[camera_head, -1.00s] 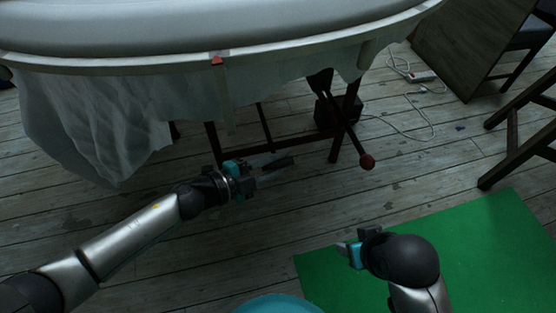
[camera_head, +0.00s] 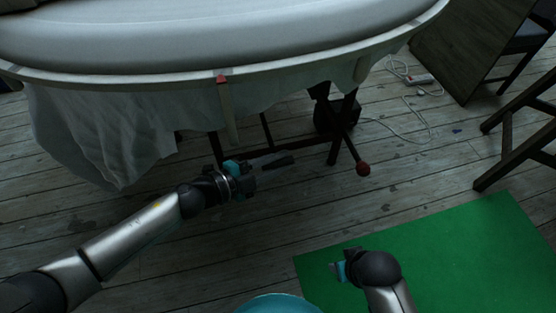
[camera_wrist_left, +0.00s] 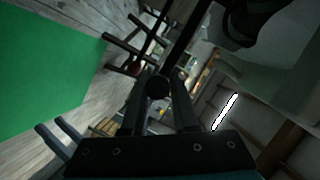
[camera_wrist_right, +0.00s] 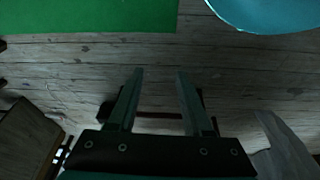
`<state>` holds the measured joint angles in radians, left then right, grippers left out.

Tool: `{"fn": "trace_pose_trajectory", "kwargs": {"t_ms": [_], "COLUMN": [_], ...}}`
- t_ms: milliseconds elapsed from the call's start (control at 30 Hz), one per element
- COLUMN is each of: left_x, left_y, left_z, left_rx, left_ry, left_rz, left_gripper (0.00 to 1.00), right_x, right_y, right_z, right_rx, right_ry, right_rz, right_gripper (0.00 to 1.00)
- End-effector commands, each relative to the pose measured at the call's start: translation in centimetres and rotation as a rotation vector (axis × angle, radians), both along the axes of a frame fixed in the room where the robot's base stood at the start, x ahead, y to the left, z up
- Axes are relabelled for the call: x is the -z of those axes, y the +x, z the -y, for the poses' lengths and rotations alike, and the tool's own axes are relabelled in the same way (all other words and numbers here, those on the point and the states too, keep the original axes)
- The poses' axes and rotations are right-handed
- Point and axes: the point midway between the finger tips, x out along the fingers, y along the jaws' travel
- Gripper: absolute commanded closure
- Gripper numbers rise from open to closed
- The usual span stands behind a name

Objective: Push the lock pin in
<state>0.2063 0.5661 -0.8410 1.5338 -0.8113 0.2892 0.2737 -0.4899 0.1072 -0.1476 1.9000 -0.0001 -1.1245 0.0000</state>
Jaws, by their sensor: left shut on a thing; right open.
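I cannot tell for sure whether this piece is the lock pin. A dark bar (camera_wrist_left: 188,40) runs close behind it. A red piece (camera_head: 222,79) sits at the table rim. A lever with a red ball knob (camera_head: 363,169) stands right of my left gripper. My right gripper (camera_wrist_right: 160,72) is open and empty, above the floor.
A green mat (camera_head: 450,250) lies at the right. A teal round object (camera_head: 280,304) is at the bottom edge. A dark wooden chair frame (camera_head: 500,150) and a cable with a power strip (camera_head: 420,78) are at the right. Grey plank floor lies open between table and mat.

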Motion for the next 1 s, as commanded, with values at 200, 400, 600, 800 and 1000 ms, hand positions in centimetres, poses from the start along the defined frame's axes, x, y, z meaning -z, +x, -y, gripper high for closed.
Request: {"fn": "trace_pose_trajectory", "kwargs": {"t_ms": [200,400,600,800,1000], "left_x": [-0.5,-0.4,-0.3,-0.3,-0.9], "left_y": [0.3,0.2,0.2,0.0,-1.4], "left_z": [0.0,0.0,0.0,-0.2,-2.3], "left_rx": [-0.001,-0.001,-0.001,-0.001,-0.002], "left_ry": [-0.007,-0.005,-0.004,-0.003,-0.001], "left_rz": [0.007,0.006,0.004,0.002,0.0], "left_gripper": [0.59,0.44,0.44,0.44,0.44], "right_x": [-0.1,-0.1,-0.1,-0.2,1.3], "right_y": [0.0,0.0,0.0,0.0,-0.8], "right_z": [0.0,0.0,0.0,0.0,0.2], "right_rx": [0.0,0.0,0.0,0.0,0.001], "right_ry": [0.0,0.0,0.0,0.001,-0.005], "right_rz": [0.001,0.001,0.001,0.001,-0.027], "right_gripper": [0.5,0.5,0.5,0.5,0.5]}}
